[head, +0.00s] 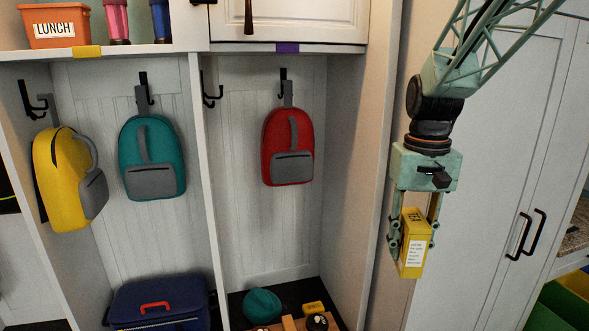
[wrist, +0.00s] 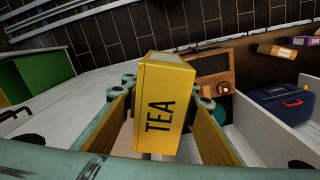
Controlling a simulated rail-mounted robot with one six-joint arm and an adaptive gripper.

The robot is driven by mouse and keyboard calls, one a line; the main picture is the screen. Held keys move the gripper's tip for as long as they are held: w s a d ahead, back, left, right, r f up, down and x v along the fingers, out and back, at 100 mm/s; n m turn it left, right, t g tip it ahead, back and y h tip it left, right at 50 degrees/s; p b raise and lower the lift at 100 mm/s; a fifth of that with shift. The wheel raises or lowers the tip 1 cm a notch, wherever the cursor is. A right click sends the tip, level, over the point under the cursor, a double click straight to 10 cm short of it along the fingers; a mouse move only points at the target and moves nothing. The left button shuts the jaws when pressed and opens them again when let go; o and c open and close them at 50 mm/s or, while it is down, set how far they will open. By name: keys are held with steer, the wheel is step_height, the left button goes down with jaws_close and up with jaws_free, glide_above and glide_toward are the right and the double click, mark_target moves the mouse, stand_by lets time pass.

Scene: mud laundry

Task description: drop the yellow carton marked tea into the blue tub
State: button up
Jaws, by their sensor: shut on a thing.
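The yellow carton (head: 414,244) is held upright between the fingers of my gripper (head: 413,240), high in front of the white cabinet doors in the head view. In the wrist view the same carton (wrist: 164,108) shows the word TEA on its face, and my gripper's fingers close on both its sides. The gripper is shut on it. I see no blue tub that I can be sure of in either view.
A white partition (head: 362,150) stands left of my gripper, and black door handles (head: 525,235) are to its right. A navy case (head: 160,302) and hanging backpacks are in the cubbies. Green and yellow bins (head: 562,305) are at the lower right.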

steer(key=s+d+f+m, duration=0.1)
steer(key=d+f+m, duration=0.1)
steer(key=d, duration=1.2)
steer(key=s+d+f+m, duration=0.1)
steer(key=d+f+m, duration=0.1)
steer(key=d, duration=1.1)
steer(key=s+d+f+m, duration=0.2)
steer(key=d+m, duration=0.1)
steer(key=d, duration=1.1)
steer(key=shift+d+f, duration=0.25)
steer(key=shift+d, duration=0.1)
